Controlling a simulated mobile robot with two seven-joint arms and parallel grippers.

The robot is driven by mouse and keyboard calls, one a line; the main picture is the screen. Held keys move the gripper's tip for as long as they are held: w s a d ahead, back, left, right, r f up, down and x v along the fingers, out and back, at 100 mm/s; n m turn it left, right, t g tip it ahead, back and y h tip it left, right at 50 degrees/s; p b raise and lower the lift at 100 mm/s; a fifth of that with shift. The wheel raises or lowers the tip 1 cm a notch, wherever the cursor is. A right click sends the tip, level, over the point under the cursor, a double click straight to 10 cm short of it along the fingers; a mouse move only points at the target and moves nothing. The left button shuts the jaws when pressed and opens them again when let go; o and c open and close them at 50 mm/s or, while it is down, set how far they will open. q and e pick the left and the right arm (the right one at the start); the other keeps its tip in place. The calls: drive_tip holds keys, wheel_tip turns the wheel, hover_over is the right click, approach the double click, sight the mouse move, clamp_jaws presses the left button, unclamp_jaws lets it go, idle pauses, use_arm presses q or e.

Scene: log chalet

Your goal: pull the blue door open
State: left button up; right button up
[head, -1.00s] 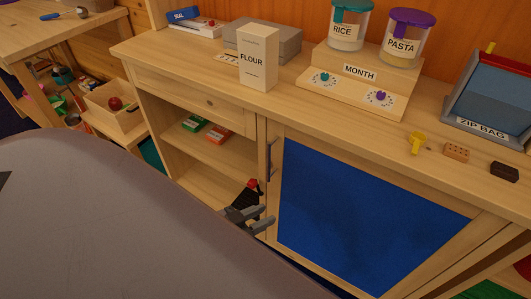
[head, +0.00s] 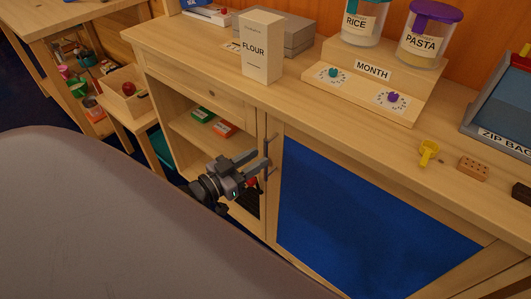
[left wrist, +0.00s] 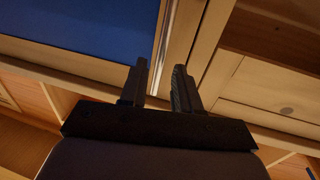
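The blue door (head: 365,215) is a blue panel in a pale wood frame on the front of the wooden cabinet. It looks shut in the head view. Its dark upright handle (head: 268,172) is on the door's left side. My left gripper (head: 264,158) is at the handle, its fingers pointing toward the door. In the left wrist view, the two fingers (left wrist: 158,85) are apart, with the door frame behind the gap and the blue panel (left wrist: 85,25) at upper left. I cannot tell whether the fingers touch the handle. My right gripper is not in view.
The cabinet top (head: 310,95) holds a flour box (head: 262,48), a month stand (head: 370,85), jars, a zip bag box (head: 500,105) and a yellow scoop (head: 428,152). A wooden crate (head: 122,95) stands farther left.

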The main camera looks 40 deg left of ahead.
use_arm(q)
drive_tip(key=shift+x, duration=2.05)
clamp_jaws()
